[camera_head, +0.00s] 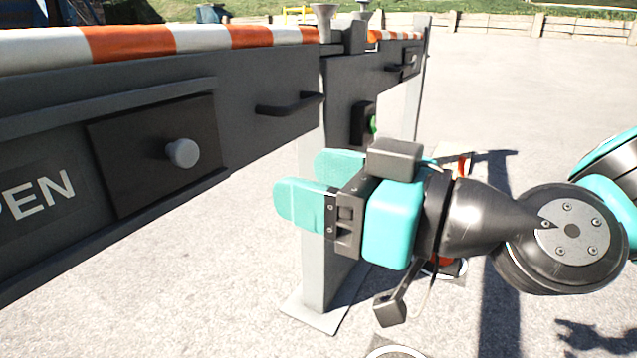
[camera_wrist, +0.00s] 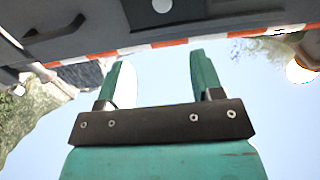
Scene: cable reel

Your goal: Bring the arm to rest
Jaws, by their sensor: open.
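My gripper (camera_head: 300,180) has two teal fingers that stand apart with nothing between them. In the head view it is in front of the grey post, right of the long dark grey panel (camera_head: 245,130) and apart from its front face. My arm runs off to the right edge. In the wrist view my open gripper (camera_wrist: 160,60) points towards the panel (camera_wrist: 85,25) and its orange and white striped edge (camera_wrist: 150,45), with bright sky between the fingers. That view looks upside down.
The panel carries a round knob (camera_head: 182,153) on a dark plate, a dark bar handle (camera_head: 288,105) and partly cut-off lettering (camera_head: 38,198). A green button (camera_head: 373,125) sits on a small box near the post (camera_head: 316,270). Open paved ground lies to the right, with a low fence (camera_head: 490,22) far behind.

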